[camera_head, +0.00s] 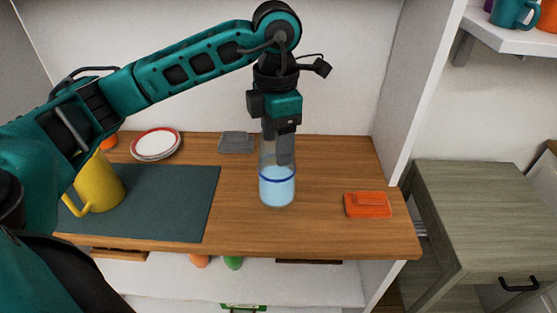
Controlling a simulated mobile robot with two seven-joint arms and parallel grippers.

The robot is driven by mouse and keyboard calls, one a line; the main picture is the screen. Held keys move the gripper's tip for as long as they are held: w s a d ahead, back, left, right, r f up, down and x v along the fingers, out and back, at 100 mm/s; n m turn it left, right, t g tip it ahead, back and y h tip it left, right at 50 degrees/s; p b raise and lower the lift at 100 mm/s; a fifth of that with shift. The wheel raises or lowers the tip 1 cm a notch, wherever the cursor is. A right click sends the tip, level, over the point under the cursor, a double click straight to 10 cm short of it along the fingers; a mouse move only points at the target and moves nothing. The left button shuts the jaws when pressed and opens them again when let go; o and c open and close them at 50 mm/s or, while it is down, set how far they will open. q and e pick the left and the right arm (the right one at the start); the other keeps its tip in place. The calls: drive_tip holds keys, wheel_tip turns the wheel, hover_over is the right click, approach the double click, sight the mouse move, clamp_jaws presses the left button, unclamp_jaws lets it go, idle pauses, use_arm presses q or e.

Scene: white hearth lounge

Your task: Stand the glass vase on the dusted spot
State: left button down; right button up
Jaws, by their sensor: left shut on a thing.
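The glass vase (277,187) is a clear cylinder with pale blue contents and a dark blue band. It is upright over the middle of the wooden shelf top. My left gripper (283,150) points down from above and is shut on the vase's upper part. Whether the vase's base touches the wood cannot be told. I cannot make out a dusted spot on the wood. My right gripper is not in view.
A dark mat (170,205) covers the left of the top, with a yellow pitcher (104,184) on it. Plates (156,144) and a grey box (236,142) stand behind. An orange object (367,205) lies right. Bare wood (325,180) surrounds the vase.

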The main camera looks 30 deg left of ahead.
use_arm(q)
wheel_tip(320, 180, down, 4)
drive_tip(key=shift+r, duration=0.1)
idle(0.4)
drive_tip(key=shift+c, duration=0.7)
unclamp_jaws()
drive_tip(key=shift+f, duration=0.2)
drive_tip(key=shift+r, duration=0.1)
wheel_tip(320, 180, up, 12)
drive_tip(key=p, duration=0.1)
